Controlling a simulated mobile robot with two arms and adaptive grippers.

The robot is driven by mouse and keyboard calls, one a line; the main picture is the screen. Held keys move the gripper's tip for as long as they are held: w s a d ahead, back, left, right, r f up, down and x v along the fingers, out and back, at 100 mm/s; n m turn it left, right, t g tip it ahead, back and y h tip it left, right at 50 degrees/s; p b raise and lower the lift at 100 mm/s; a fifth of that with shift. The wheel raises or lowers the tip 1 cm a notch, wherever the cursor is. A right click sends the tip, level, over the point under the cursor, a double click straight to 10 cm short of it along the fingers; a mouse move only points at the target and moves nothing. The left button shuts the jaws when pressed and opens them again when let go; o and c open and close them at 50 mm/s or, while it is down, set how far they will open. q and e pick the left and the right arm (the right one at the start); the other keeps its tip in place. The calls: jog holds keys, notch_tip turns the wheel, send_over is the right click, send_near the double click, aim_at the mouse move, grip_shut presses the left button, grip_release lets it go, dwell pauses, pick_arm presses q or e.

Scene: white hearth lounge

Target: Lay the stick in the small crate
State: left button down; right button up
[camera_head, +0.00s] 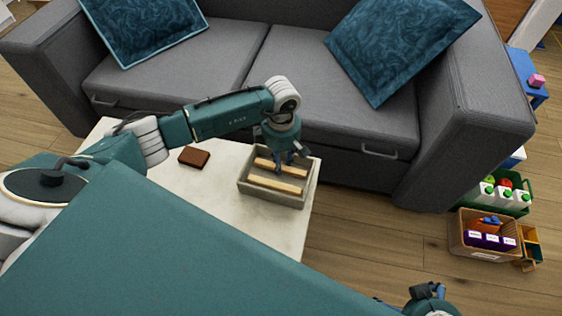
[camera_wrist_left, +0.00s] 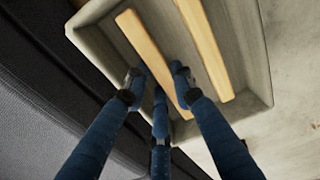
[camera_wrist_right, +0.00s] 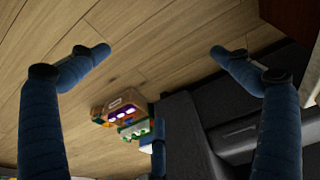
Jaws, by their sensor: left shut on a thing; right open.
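The small crate (camera_head: 269,197) is a grey open box on the pale table; it also shows in the left wrist view (camera_wrist_left: 260,50). My left gripper (camera_head: 281,160) reaches down into it from above and is shut on a light wooden stick (camera_wrist_left: 143,42). That stick is inside the crate walls; I cannot tell whether it touches the floor. A second, similar stick (camera_head: 274,184) lies in the crate beside it, towards the front, and also shows in the left wrist view (camera_wrist_left: 203,45). My right gripper (camera_wrist_right: 160,50) is open and empty, over the wooden floor, away from the table.
A brown block (camera_head: 194,157) lies on the white table (camera_head: 222,170) left of the crate. A grey sofa (camera_head: 225,65) stands close behind. At the right, a basket (camera_head: 484,241) and a green crate (camera_head: 510,206) with cartons stand on the floor.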

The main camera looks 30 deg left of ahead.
pick_arm(q)
jog(key=shift+f, duration=0.1)
jog(key=c, duration=1.5)
grip_release()
pick_arm(e)
jog(key=shift+r, duration=0.3)
pick_arm(q)
jog(key=shift+o, duration=0.2)
pick_arm(e)
jog(key=shift+r, duration=0.1)
pick_arm(q)
notch_tip(320, 180, up, 12)
jog(key=p, duration=0.2)
pick_arm(e)
notch_tip(320, 180, down, 8)
jog(key=shift+w, duration=0.15)
jog(key=shift+a, duration=0.1)
